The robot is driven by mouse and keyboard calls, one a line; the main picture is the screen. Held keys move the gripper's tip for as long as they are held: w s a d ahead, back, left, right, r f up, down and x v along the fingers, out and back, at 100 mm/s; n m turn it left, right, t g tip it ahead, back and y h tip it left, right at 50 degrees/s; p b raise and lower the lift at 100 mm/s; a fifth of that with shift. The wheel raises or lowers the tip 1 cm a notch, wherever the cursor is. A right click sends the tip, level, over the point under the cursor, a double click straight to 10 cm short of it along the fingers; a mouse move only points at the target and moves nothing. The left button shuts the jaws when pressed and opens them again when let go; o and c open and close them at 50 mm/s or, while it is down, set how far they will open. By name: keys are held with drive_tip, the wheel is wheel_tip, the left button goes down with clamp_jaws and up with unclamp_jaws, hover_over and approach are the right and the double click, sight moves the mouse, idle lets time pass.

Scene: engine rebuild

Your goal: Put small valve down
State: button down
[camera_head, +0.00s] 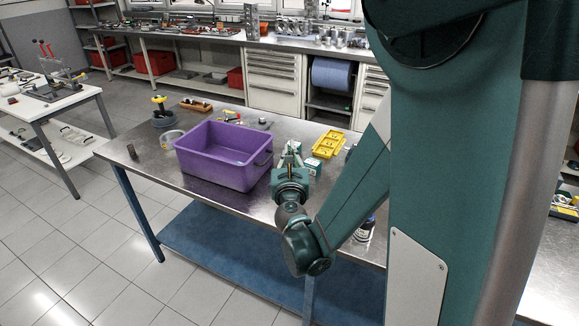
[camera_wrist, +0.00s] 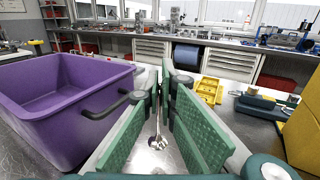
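My gripper (camera_head: 290,152) is over the steel workbench, just right of the purple bin, in the head view. In the wrist view, the green fingers of my gripper (camera_wrist: 163,90) come close together at their tips. The small valve (camera_wrist: 158,140), a shiny metal piece with a thin stem and a round head, shows between them. Its stem runs up to the fingertips, which appear shut on it. Its head is at the lower end, over the bench surface; I cannot tell whether it touches. The valve cannot be made out in the head view.
The purple bin (camera_head: 216,170) stands close on the left, its dark handle (camera_wrist: 105,105) near my fingers. A yellow tray (camera_head: 328,143) lies beyond to the right, and a small box (camera_head: 313,167) is right beside my gripper. A bottle (camera_head: 367,229) stands near the front. The bench's front-left corner is mostly clear.

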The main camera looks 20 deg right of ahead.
drive_tip(key=shift+f, duration=0.35)
drive_tip(key=shift+f+b, duration=0.8)
drive_tip(key=shift+f, duration=1.3)
drive_tip(key=shift+f, duration=0.15)
drive_tip(key=c, duration=2.7)
unclamp_jaws()
drive_tip(key=shift+r, duration=0.25)
drive_tip(key=shift+b+v, duration=0.85)
drive_tip(key=shift+v, duration=5.2)
